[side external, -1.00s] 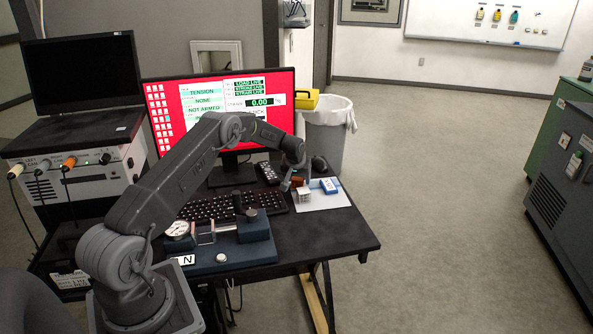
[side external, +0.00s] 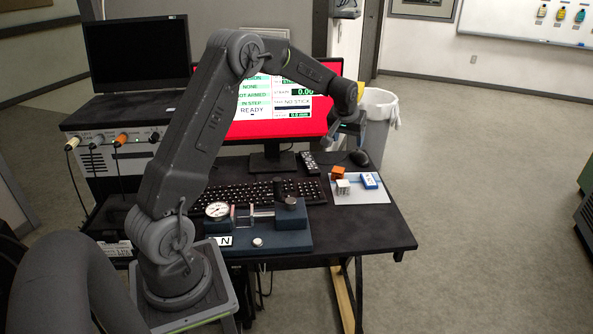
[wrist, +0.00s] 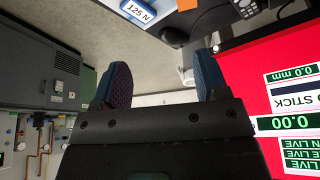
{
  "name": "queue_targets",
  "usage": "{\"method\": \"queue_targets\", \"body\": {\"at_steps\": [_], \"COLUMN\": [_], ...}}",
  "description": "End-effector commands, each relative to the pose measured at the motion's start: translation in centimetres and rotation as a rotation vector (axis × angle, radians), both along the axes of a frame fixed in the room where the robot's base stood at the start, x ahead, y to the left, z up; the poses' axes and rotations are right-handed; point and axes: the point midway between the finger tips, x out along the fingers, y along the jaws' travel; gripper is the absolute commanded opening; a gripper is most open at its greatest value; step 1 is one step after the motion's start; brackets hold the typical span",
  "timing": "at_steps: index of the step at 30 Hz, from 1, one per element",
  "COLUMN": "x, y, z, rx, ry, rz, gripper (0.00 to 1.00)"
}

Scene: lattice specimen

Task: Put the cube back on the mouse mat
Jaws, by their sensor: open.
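The pale lattice cube (side external: 343,187) sits on the left part of the light grey mouse mat (side external: 375,198) in the side view. My gripper (side external: 347,132) is up in the air above and behind the mat, in front of the monitor's right edge, well clear of the cube. In the wrist view my gripper (wrist: 163,82) has its two blue-padded fingers wide apart with nothing between them. The cube does not show in the wrist view.
A blue-and-white block (side external: 370,180) marked 125 N in the wrist view (wrist: 140,10) lies on the mat. An orange block (side external: 338,172) is just behind the cube. The keyboard (side external: 250,193), dark mouse (side external: 359,158) and dial-gauge fixture (side external: 265,238) are nearby. The desk's front right is clear.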

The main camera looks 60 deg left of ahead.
Motion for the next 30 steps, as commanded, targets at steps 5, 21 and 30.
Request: {"method": "queue_targets", "body": {"at_steps": [5,21,30], "x": [-4.4,-26.3,-31.6], "y": [-8.5,-25.3,-27.3], "z": [7.6,13.5,11.7], "rx": [0.012,0.027,0.027], "ry": [-0.02,-0.069,-0.081], "rz": [-0.146,-0.565,-0.667], "gripper": [0.67,0.67,0.67]}}
